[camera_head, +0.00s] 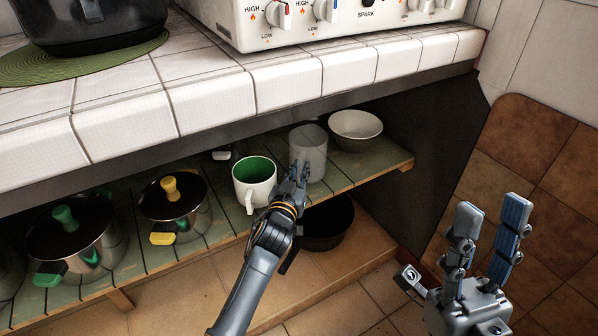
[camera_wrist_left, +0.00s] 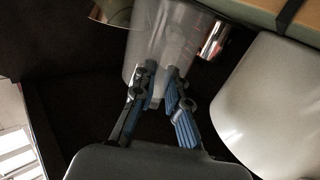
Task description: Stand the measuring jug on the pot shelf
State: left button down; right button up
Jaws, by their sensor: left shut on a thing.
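The measuring jug (camera_head: 311,158) is a clear grey cylinder, upright at the pot shelf (camera_head: 347,172), between the white mug and the pale bowl. I cannot tell whether its base touches the boards. My left gripper (camera_head: 301,172) reaches it from the front and is shut on it. My right gripper (camera_head: 496,218) is open and empty, off to the right in front of the tiled wall.
A white mug with green inside (camera_head: 252,190) stands just left of the jug, close to my left fingers. A pale bowl (camera_head: 355,128) is behind right. Lidded pots (camera_head: 175,205) stand further left. A dark pan (camera_head: 326,225) sits below. The tiled counter (camera_head: 215,105) overhangs the shelf.

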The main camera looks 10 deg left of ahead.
pick_arm(q)
jog(key=c, duration=1.4)
grip_release()
jog(key=shift+f, duration=0.1)
jog(key=shift+o, duration=0.2)
